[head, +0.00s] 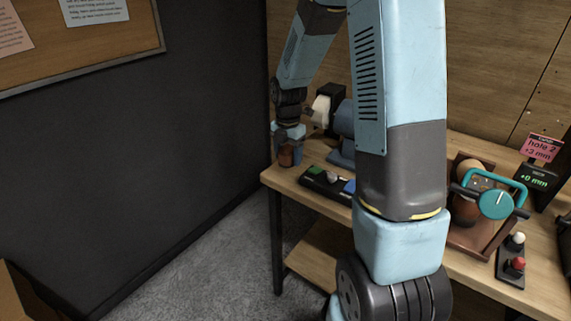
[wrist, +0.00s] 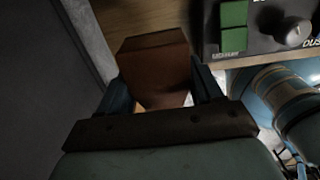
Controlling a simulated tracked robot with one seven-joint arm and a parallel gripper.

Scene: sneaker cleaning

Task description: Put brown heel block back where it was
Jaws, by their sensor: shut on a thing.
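The brown heel block (wrist: 157,70) is held between the two fingers of my gripper (wrist: 160,88) in the wrist view. My gripper is shut on it. In the head view, my gripper (head: 287,150) points down at the far left end of the wooden table, with the block (head: 286,157) showing small and dark brown below the fingers. I cannot tell whether the block touches the table top.
A black control box with a green button (wrist: 234,26) and a knob is right of the block. The table (head: 280,180) ends close to my gripper at left. A brown tray (head: 470,238) with a teal-handled device (head: 496,203) stands at right.

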